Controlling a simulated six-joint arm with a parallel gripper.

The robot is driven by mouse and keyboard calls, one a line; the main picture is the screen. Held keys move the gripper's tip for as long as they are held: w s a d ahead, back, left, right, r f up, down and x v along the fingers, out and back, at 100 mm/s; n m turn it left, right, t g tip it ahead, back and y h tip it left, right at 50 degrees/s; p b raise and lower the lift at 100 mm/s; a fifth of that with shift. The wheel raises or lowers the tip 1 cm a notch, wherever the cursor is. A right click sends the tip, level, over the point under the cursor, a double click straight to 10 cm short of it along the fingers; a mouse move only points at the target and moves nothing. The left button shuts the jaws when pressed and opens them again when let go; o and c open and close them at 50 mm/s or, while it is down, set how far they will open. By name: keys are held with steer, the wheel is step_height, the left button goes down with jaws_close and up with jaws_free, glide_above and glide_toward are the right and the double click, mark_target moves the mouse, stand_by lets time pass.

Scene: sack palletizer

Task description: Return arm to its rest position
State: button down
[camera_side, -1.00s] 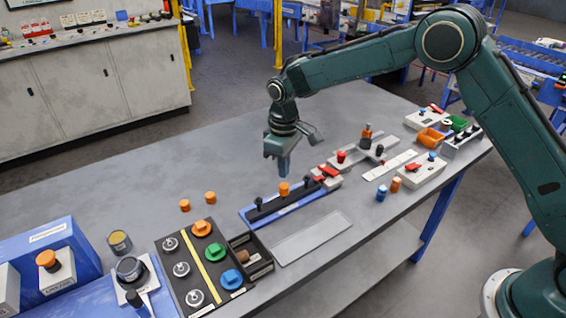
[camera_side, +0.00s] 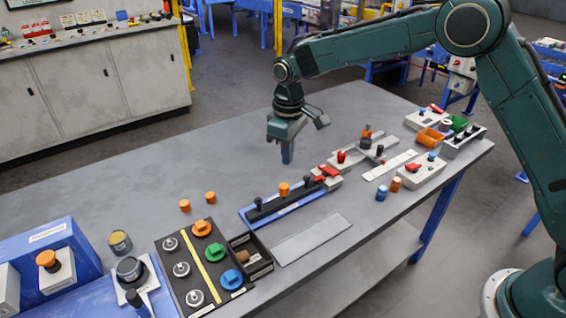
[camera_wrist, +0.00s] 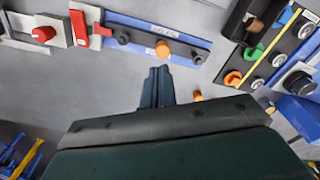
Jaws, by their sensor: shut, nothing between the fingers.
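My gripper (camera_side: 287,152) hangs above the grey table (camera_side: 130,190), pointing down, behind the blue rail fixture (camera_side: 262,216). It is shut and empty. In the wrist view my gripper's fingers (camera_wrist: 157,85) are together, with bare table around them. The blue rail fixture (camera_wrist: 205,45) carries an orange knob (camera_wrist: 162,49) between two black knobs. It lies apart from my gripper.
A black board (camera_side: 187,250) with coloured knobs stands at the front left, beside a small dark bin (camera_side: 263,270). Two orange cylinders (camera_side: 210,198) stand loose on the table. Red-handled fixtures (camera_side: 329,171) and a control box (camera_side: 420,170) are at the right. The back left of the table is clear.

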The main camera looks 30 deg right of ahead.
steer(key=s+d+r+m+t, duration=0.1)
steer(key=s+d+r, duration=0.3)
steer(key=s+r, duration=0.4)
steer(key=s+d+r+m+t, duration=0.2)
steer(key=s+d+r, duration=0.3)
steer(key=s+r, duration=0.35)
steer(key=s+d+m+t, duration=0.1)
steer(key=s+d, duration=0.1)
steer(key=s, duration=0.7)
steer(key=s+d+m+t, duration=0.1)
steer(key=s+d, duration=0.2)
steer(key=s, duration=0.7)
steer(key=shift+f+m, duration=0.2)
steer(key=shift+m, duration=0.2)
